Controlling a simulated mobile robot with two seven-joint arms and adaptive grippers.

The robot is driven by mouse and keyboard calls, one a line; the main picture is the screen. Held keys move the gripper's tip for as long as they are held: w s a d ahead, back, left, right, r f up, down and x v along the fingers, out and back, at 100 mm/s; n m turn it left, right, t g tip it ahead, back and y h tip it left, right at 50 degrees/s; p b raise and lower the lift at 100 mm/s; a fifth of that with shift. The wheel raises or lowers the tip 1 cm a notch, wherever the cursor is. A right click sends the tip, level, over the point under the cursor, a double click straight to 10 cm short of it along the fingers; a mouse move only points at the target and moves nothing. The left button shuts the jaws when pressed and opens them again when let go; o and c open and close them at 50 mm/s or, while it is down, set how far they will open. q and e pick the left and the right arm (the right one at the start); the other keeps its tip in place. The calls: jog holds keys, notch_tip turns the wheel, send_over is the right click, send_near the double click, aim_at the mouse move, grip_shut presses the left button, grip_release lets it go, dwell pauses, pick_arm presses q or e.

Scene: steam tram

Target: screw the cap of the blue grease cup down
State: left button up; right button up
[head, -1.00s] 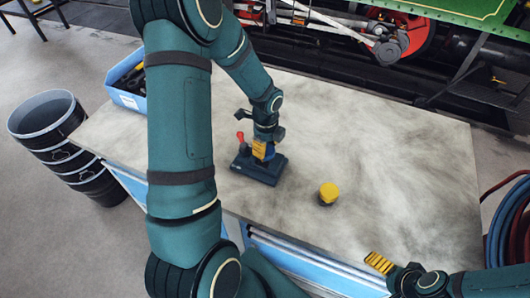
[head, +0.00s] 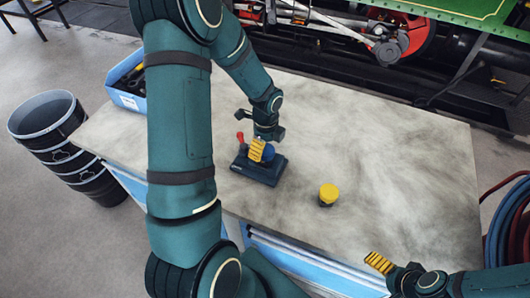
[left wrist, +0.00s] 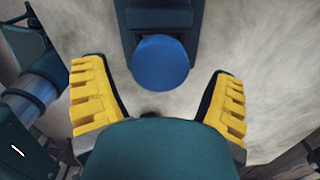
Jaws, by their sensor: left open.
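The blue grease cup's round cap (head: 268,153) sits on a dark teal block (head: 258,170) on the workbench. In the left wrist view, the blue cap (left wrist: 160,62) lies between and slightly beyond my spread yellow fingers, with a gap on each side. My left gripper (head: 262,150) is open at the cup, and a yellow finger partly covers the cap in the head view. My right gripper (head: 379,263) is at the lower right, over the bench's front edge, far from the cup; its finger opening is not clear.
A small dark container with a yellow cap (head: 328,193) stands right of the block. A red knob (head: 240,136) rises at the block's left end. A blue bin (head: 128,88) sits at the back left. The right half of the bench (head: 410,160) is clear.

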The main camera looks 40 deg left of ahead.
pick_arm(q)
jog(key=shift+r+p, duration=1.75)
jog(key=shift+r, duration=0.55)
jog(key=shift+c, duration=0.2)
notch_tip(320, 180, up, 3)
jog(key=m+p, duration=0.1)
jog(key=m, duration=0.3)
jog(key=shift+r+m, duration=0.15)
jog(key=shift+m, duration=0.15)
jog(key=shift+r+m, duration=0.2)
jog(key=shift+m, duration=0.4)
notch_tip(320, 180, down, 3)
jog(key=b, duration=0.3)
jog(key=shift+f+b, duration=0.2)
jog(key=shift+b, duration=0.15)
jog(key=shift+r, duration=0.1)
jog(key=shift+f+b, duration=1.6)
jog(key=shift+f, duration=1.25)
